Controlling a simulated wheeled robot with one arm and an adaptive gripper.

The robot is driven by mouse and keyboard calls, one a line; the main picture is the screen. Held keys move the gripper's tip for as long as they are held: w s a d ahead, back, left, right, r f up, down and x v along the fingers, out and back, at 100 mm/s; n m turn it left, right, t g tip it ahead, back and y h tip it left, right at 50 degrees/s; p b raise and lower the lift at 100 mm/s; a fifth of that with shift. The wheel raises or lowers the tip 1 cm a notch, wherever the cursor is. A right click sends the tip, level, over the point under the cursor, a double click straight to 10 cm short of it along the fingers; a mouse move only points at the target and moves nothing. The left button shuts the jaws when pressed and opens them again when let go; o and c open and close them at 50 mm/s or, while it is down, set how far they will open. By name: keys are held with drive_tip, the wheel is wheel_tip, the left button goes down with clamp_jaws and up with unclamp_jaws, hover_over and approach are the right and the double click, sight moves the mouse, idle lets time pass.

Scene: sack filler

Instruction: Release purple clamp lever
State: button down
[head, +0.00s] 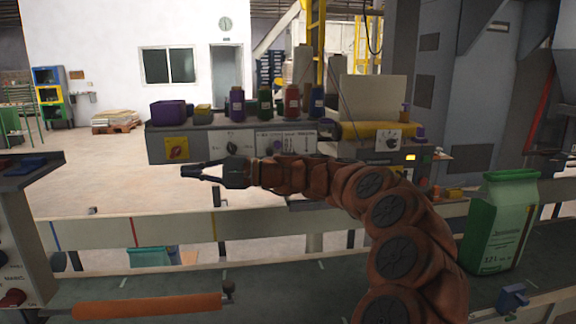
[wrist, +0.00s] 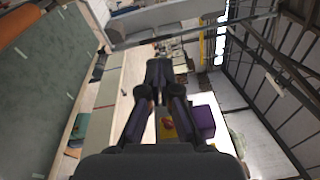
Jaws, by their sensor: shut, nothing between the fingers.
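I cannot make out for sure which part is the purple clamp lever. Small purple parts (head: 420,131) stand at the right end of the machine bench, by the white dial box. A blue-violet clamp-like piece (head: 513,297) sits on the conveyor's near edge at the lower right. My gripper (head: 186,172) is shut and empty, held out to the left in front of the bench's control panel and touching nothing that I can see. In the wrist view, my gripper's dark fingers (wrist: 158,78) come together near the middle.
The bench (head: 195,150) carries a purple bin (head: 168,111), which also shows in the wrist view (wrist: 203,122), and several thread cones. A green sack (head: 500,222) stands on the conveyor at right. An orange roller (head: 148,305) lies across the front left. A rail (head: 175,230) runs below my gripper.

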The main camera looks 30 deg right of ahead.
drive_tip(key=w+d+f+m+t+h+b, duration=0.1)
drive_tip(key=w+d+f+m+t, duration=0.15)
drive_tip(key=d, duration=0.45)
drive_tip(key=w+d+f+m+t+h+b, duration=0.1)
drive_tip(key=w+d+m+t, duration=0.15)
drive_tip(key=d, duration=0.35)
drive_tip(key=d+f+m+t+h+b, duration=0.1)
drive_tip(key=d+f+m+t+h, duration=0.2)
drive_tip(key=d, duration=1)
drive_tip(key=d+f+m+t+h+b, duration=0.2)
drive_tip(key=d+f+m+t+h, duration=0.2)
drive_tip(key=d, duration=0.9)
drive_tip(key=shift+s+d+f+t+h, duration=0.3)
drive_tip(key=shift+f+h, duration=0.1)
drive_tip(key=shift+h, duration=0.3)
approach(274, 149)
drive_tip(key=shift+w+d, duration=1.5)
drive_tip(key=shift+d, duration=0.25)
drive_tip(key=shift+w+a+r, duration=0.35)
drive_tip(key=shift+a+r, duration=0.4)
drive_tip(key=shift+r, duration=0.05)
drive_tip(key=shift+w+a+r, duration=0.35)
drive_tip(key=shift+a+r, duration=0.4)
drive_tip(key=shift+r, duration=0.05)
